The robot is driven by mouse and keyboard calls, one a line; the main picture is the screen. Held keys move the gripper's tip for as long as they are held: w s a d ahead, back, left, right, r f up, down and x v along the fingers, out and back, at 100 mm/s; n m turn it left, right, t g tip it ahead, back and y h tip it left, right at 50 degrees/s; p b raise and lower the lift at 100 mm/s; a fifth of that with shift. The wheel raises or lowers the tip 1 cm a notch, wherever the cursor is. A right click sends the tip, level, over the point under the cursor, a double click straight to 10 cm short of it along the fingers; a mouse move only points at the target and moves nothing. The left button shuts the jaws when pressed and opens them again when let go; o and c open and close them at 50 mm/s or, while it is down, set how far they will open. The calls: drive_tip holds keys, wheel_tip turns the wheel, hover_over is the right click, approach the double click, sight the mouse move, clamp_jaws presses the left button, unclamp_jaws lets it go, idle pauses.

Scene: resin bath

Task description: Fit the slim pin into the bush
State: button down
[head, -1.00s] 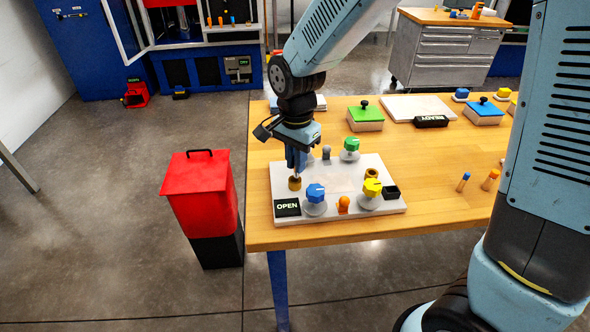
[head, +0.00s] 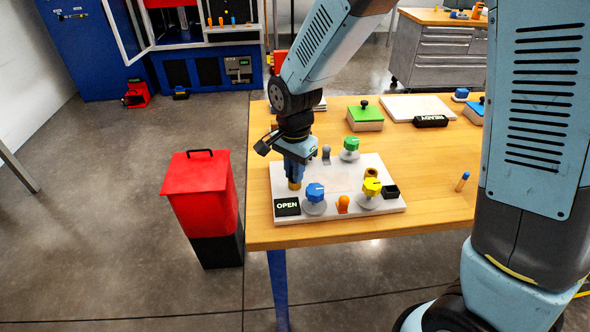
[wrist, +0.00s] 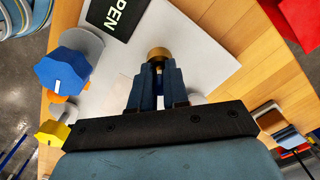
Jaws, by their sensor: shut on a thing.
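A brass bush (head: 294,185) stands near the left edge of the pale board (head: 338,212). The bush also shows in the wrist view (wrist: 158,53), just beyond my fingertips. My gripper (head: 295,176) points down, directly above the bush and very close to it. In the wrist view my gripper (wrist: 159,76) is shut, with a small greyish bit of the slim pin (wrist: 159,66) between the fingertips. Most of the pin is hidden by the fingers and bush. I cannot tell whether its tip is inside the bush.
The board also carries a blue knob (head: 315,193), yellow knob (head: 372,187), green knob (head: 350,145), orange piece (head: 342,203), second brass bush (head: 371,172) and OPEN sign (head: 287,207). A blue pin (head: 463,181) stands on the table to the right. A red bin (head: 200,190) stands left.

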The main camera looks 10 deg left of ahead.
drive_tip(key=shift+s+d+f, duration=0.2)
drive_tip(key=shift+s+f, duration=0.1)
drive_tip(key=shift+f, duration=0.25)
drive_tip(key=c, duration=1.1)
unclamp_jaws()
drive_tip(key=r, duration=1.3)
drive_tip(key=shift+w+a+r, duration=0.15)
drive_tip(key=shift+w+a, duration=0.05)
drive_tip(key=shift+w, duration=0.1)
drive_tip(key=d+r+n+t, duration=0.1)
drive_tip(key=d+r, duration=0.3)
drive_tip(key=d, duration=0.4)
drive_tip(key=d+r+n+t, duration=0.15)
drive_tip(key=d+r, duration=0.25)
drive_tip(key=d, duration=0.4)
drive_tip(key=s+d+r+n+t, duration=0.1)
drive_tip(key=s+d, duration=0.2)
drive_tip(key=d, duration=0.2)
drive_tip(key=s+d+r+n+t, duration=0.1)
drive_tip(key=s+d, duration=0.3)
drive_tip(key=s+d+r+n+t, duration=0.1)
drive_tip(key=s+d, duration=0.2)
drive_tip(key=d, duration=0.2)
drive_tip(key=shift+s+d+r+n, duration=0.35)
drive_tip(key=shift+r, duration=0.05)
